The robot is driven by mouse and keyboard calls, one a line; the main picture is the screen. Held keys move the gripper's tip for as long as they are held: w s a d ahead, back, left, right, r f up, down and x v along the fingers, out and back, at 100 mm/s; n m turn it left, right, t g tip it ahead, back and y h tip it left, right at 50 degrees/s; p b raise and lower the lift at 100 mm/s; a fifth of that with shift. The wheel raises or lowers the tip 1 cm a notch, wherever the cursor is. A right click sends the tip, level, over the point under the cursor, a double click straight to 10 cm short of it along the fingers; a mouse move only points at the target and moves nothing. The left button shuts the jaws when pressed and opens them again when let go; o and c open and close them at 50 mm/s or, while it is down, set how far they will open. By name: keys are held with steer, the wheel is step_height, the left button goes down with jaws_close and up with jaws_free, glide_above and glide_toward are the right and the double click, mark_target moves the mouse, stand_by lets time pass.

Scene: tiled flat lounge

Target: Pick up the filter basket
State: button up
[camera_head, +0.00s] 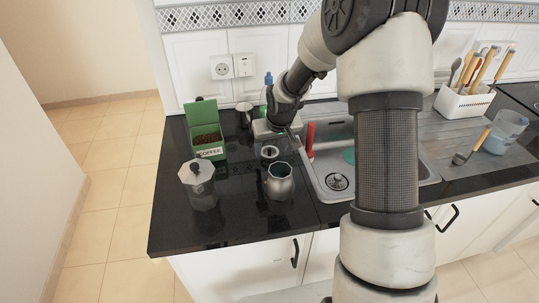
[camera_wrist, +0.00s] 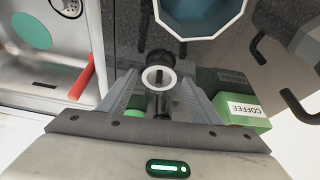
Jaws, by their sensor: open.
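The filter basket looks like a small pale ring with a dark centre. It shows in the head view (camera_head: 269,152) on the black counter, just behind an open metal moka pot base (camera_head: 279,182). In the wrist view the filter basket (camera_wrist: 152,73) lies between the ends of my fingers. My gripper (camera_wrist: 160,87) is open, with one finger on each side of the basket; I cannot tell whether either touches it. The pot base's octagonal rim (camera_wrist: 160,15) shows at the top of the wrist view.
A second moka pot (camera_head: 199,185) stands left on the counter, with a green coffee box (camera_head: 206,133) behind it. A cup (camera_head: 243,113) stands near the wall. The sink (camera_head: 325,187) with a red-handled item (camera_head: 310,139) lies to the right. The counter's front left is clear.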

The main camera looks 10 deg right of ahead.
mark_target(270, 153)
steer(key=shift+x, duration=1.55)
steer(key=shift+r, duration=0.1)
steer(key=c, duration=0.7)
steer(key=shift+c, duration=0.2)
steer(key=shift+r, duration=0.1)
